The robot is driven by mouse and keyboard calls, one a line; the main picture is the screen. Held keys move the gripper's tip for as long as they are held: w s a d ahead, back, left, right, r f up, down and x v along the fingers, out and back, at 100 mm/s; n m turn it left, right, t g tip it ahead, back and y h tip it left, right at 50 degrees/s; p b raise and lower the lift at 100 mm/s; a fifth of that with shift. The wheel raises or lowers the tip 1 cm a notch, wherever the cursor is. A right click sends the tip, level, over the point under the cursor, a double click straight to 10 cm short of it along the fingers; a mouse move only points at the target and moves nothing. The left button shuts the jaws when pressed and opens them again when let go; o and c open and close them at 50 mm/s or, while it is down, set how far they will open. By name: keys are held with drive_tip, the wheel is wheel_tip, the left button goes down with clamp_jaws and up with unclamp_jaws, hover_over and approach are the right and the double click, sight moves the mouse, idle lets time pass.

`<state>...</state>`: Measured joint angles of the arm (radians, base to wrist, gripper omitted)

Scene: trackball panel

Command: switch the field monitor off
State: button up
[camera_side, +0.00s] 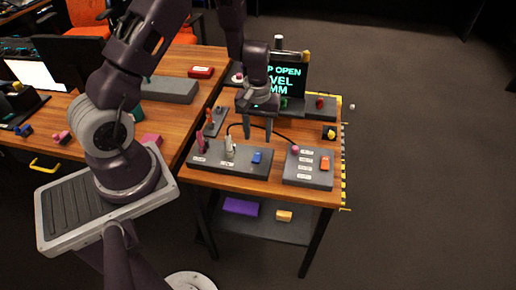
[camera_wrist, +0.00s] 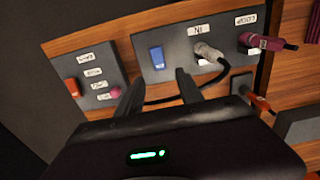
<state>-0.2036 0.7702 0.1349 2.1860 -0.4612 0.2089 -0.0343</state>
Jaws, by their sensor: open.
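The field monitor (camera_side: 290,78) stands at the back of the small wooden table, its dark screen lit with green text, partly hidden behind my arm. A grey box (camera_side: 222,168) at the front left carries a blue rocker (camera_side: 257,157) and two plugs. The blue rocker also shows in the wrist view (camera_wrist: 157,58). A second grey box (camera_side: 300,178) at the front right has an orange rocker (camera_side: 325,163), a pink ball (camera_side: 295,149) and several white labels. My gripper (camera_side: 257,138) is open and empty, pointing down above and behind the blue rocker; its fingers show in the wrist view (camera_wrist: 158,86).
A white plug (camera_wrist: 207,52) with a black cable and a magenta plug (camera_wrist: 262,41) rise beside the blue rocker. The cable runs behind the boxes. A small panel with an orange-red plug (camera_wrist: 262,102) is nearby. Purple (camera_side: 241,206) and yellow blocks lie on the lower shelf.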

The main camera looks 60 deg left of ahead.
sight(258, 154)
wheel_tip(258, 154, down, 7)
drive_tip(key=shift+r, duration=0.1)
